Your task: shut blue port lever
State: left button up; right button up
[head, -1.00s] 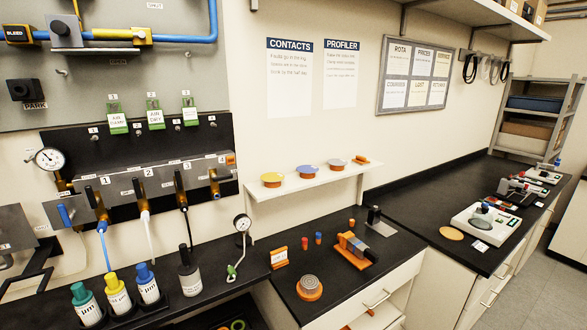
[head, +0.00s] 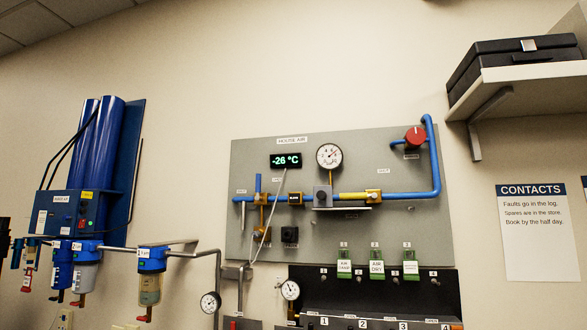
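Neither of my grippers shows in the head view. A short blue upright bar (head: 258,183), which looks like a lever handle, stands at a brass valve (head: 262,199) on the left part of the blue pipe (head: 410,195). I cannot tell whether it is the port lever. The black port panel (head: 375,282), with ports numbered 1 to 4, is cut off by the bottom edge of the view. The levers below those numbers, including any blue one, are out of view or too small to tell.
A grey HOUSE AIR board (head: 300,230) carries a display reading -26 °C (head: 286,161), a gauge (head: 330,156) and a red knob (head: 415,137). Blue cylinders (head: 95,150) and filters (head: 152,275) are at left. A shelf (head: 525,80) with a black case juts out at upper right.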

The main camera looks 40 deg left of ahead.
aim_at(258, 179)
jog(key=u, duration=1.75)
jog(key=i+j+u, duration=0.25)
jog(key=u, duration=0.2)
jog(key=i+j+u, duration=0.25)
jog(key=u, duration=0.2)
